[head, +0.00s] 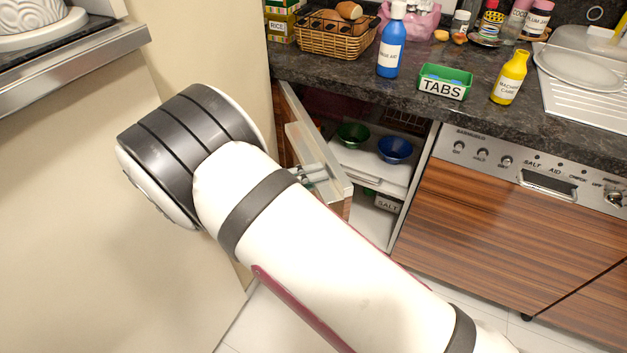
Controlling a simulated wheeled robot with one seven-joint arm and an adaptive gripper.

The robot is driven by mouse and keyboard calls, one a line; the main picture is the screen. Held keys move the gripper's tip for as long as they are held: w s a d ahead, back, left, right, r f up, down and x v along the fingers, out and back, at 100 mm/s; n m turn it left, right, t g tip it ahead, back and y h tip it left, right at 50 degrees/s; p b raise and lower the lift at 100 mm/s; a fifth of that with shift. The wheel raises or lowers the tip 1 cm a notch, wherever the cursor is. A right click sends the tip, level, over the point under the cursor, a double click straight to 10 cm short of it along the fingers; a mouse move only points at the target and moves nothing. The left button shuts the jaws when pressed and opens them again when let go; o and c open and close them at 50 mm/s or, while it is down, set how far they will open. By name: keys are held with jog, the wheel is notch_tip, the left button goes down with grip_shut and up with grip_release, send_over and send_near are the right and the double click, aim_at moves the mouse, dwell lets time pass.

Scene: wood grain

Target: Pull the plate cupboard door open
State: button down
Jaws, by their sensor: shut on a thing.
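The plate cupboard door (336,176) stands partly open under the counter, left of centre, swung out toward me. Its pale inner side faces right. My gripper (313,173) is at the door, with small grey finger parts showing just past my white arm. It is shut on the door; my arm hides most of it and the exact place of the grip. Inside the cupboard, a green bowl (353,134) and a blue bowl (395,150) stand on a white shelf (372,166). A salt box (387,204) sits lower down, partly hidden.
The dark counter (330,79) above holds a bread basket (336,38), a blue bottle (391,45), a green tabs box (445,83) and a yellow bottle (509,78). A wood-fronted dishwasher (500,225) stands right of the opening. A cream wall (205,55) is close at left.

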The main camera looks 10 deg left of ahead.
jog(key=shift+s+a+f, duration=0.3)
jog(key=shift+a, duration=0.25)
jog(key=c, duration=1.4)
grip_release()
jog(key=shift+c, duration=0.2)
jog(key=shift+r, duration=0.15)
